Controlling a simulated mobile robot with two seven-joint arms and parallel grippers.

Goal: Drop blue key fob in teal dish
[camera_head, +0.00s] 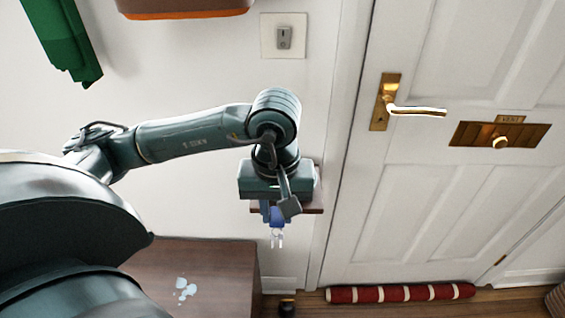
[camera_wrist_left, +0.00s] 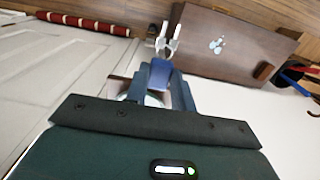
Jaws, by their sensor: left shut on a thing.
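My left gripper (camera_head: 279,208) is shut on the blue key fob (camera_head: 275,216), with metal keys hanging below it. In the left wrist view the blue fob (camera_wrist_left: 160,75) sits between the two fingers of my left gripper (camera_wrist_left: 161,82), keys pointing away. Behind the fob, a pale rounded edge (camera_wrist_left: 152,101) shows over a small shelf; it may be the teal dish, mostly hidden by the gripper. In the head view the dish cannot be made out. My right gripper is not in view.
The small wooden shelf (camera_head: 313,208) is on the wall beside the white door (camera_head: 420,190). A brown cabinet top (camera_head: 215,265) with pale marks lies below. A red striped draught stopper (camera_head: 400,293) lies along the door.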

